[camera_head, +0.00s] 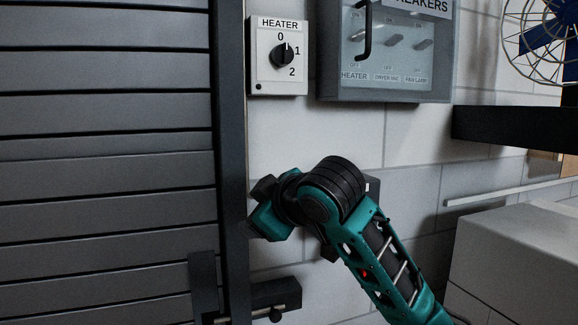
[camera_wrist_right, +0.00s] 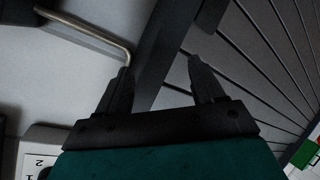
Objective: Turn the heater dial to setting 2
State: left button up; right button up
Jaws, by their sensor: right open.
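The heater dial (camera_head: 283,55) is a black round knob on a white panel (camera_head: 278,83) marked 0, 1 and 2. Its pale pointer mark appears near the top right, between 0 and 1; the exact setting is hard to tell. My right gripper is below the panel in the head view, its fingers mostly hidden there. In the right wrist view my right gripper (camera_wrist_right: 160,68) is open, with nothing between its fingers. The panel's edge (camera_wrist_right: 38,140) shows there at lower left, upside down, beside the gripper body. My left gripper is not in view.
A grey breaker box (camera_head: 385,80) with a black handle is right of the panel. A slatted shutter (camera_head: 105,160) with a dark frame post (camera_head: 231,150) stands left. A dark shelf (camera_head: 510,125) with a fan (camera_head: 545,40) is at right. Bare wall (camera_head: 320,130) lies below the panel.

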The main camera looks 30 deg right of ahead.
jog(key=s+d+r+t+h, duration=0.1)
jog(key=d+r+t, duration=0.1)
jog(key=r, duration=0.6)
jog(key=s+d+r+t, duration=0.1)
jog(key=d+r, duration=0.1)
jog(key=r, duration=0.6)
jog(key=t+h, duration=0.1)
jog(key=t, duration=0.1)
send_near(288, 53)
jog(key=w, duration=0.6)
jog(key=w+d+p, duration=0.1)
jog(key=w, duration=0.2)
jog(key=shift+w+r, duration=0.1)
jog(key=shift+r, duration=0.05)
jog(key=c, duration=1.1)
